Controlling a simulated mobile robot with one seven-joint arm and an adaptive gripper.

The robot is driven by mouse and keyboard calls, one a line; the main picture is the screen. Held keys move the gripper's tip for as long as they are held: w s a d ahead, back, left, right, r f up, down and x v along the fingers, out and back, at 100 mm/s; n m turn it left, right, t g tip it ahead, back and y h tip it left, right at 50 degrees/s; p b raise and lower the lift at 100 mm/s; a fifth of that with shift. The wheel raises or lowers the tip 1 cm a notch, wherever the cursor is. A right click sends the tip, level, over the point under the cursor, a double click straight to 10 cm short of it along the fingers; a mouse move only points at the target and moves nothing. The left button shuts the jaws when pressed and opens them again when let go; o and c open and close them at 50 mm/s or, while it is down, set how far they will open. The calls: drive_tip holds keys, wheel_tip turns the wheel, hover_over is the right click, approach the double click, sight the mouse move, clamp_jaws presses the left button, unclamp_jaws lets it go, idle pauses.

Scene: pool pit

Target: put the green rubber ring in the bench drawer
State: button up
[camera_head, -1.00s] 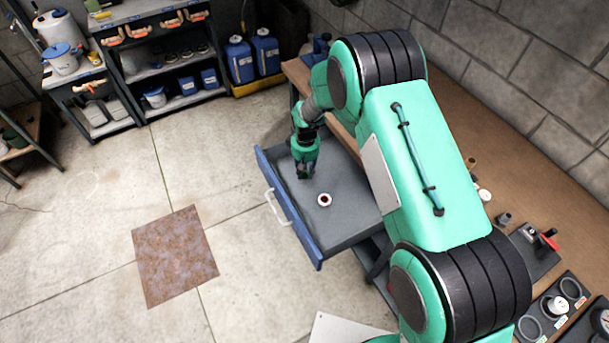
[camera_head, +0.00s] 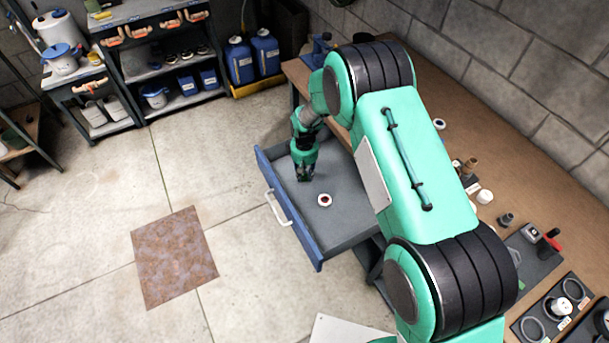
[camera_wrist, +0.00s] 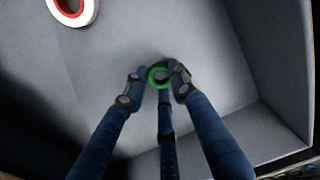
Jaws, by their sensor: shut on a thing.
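The green rubber ring (camera_wrist: 158,76) is between the fingertips of my gripper (camera_wrist: 157,86) in the wrist view, and the fingers are shut on it. In the head view my gripper (camera_head: 304,172) is inside the open bench drawer (camera_head: 320,258), towards its far end. The drawer is grey inside with a blue front and a white handle. Whether the ring touches the drawer floor I cannot tell. The ring is too small or hidden to make out in the head view.
A white ring with a red inside (camera_head: 324,199) lies in the drawer, and it also shows in the wrist view (camera_wrist: 73,9). The wooden bench top (camera_head: 450,120) at right holds several small parts. A rusty plate (camera_head: 174,257) lies on the open floor.

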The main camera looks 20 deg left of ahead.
idle(0.3)
drive_tip(key=o, duration=0.8)
drive_tip(key=shift+f, duration=0.1)
wheel_tip(320, 180, up, 12)
drive_tip(key=shift+r+p, duration=0.15)
drive_tip(key=shift+p, duration=0.95)
drive_tip(key=shift+r, duration=0.1)
